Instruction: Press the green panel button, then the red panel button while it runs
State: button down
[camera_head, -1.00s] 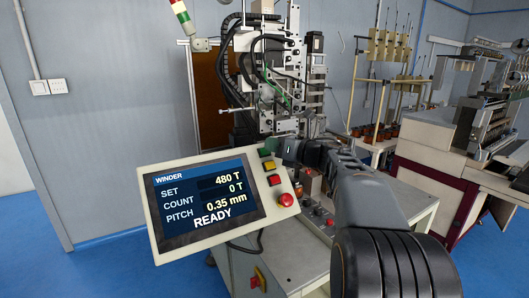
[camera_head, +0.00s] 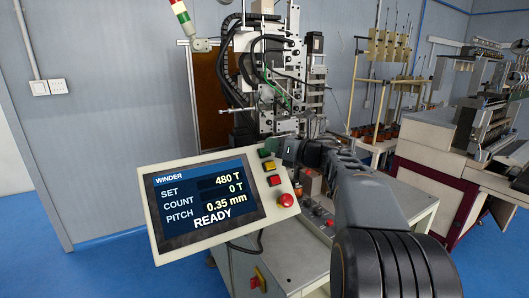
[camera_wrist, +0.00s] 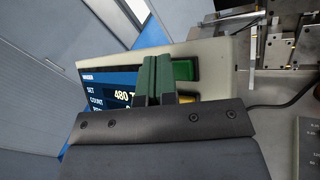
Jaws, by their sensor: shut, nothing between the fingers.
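The winder panel (camera_head: 150,205) faces me, tilted, with a screen (camera_head: 205,203) reading SET 480 T, COUNT 0 T, PITCH 0.35 mm, READY. Its buttons run down the right edge: the green button (camera_head: 264,153), a yellow one (camera_head: 269,166), the red button (camera_head: 274,180) and a round red knob (camera_head: 285,200). My gripper (camera_head: 275,147) is shut and empty beside the green button. In the wrist view the shut fingers (camera_wrist: 158,62) lie just left of the green button (camera_wrist: 184,70); contact cannot be told. The red button is hidden there behind the gripper.
The winding machine (camera_head: 270,70) stands behind the panel on a grey cabinet (camera_head: 290,262). A yellow button (camera_wrist: 188,99) shows partly in the wrist view. Another machine (camera_head: 440,140) stands at the right. Blue floor (camera_head: 100,270) is clear at the left.

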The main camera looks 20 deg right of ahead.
jog(key=shift+w+f, duration=0.1)
jog(key=shift+f, duration=0.05)
dwell(0.6)
jog(key=shift+w+f+b, duration=0.15)
jog(key=shift+w+b, duration=0.1)
jog(key=shift+b, duration=0.15)
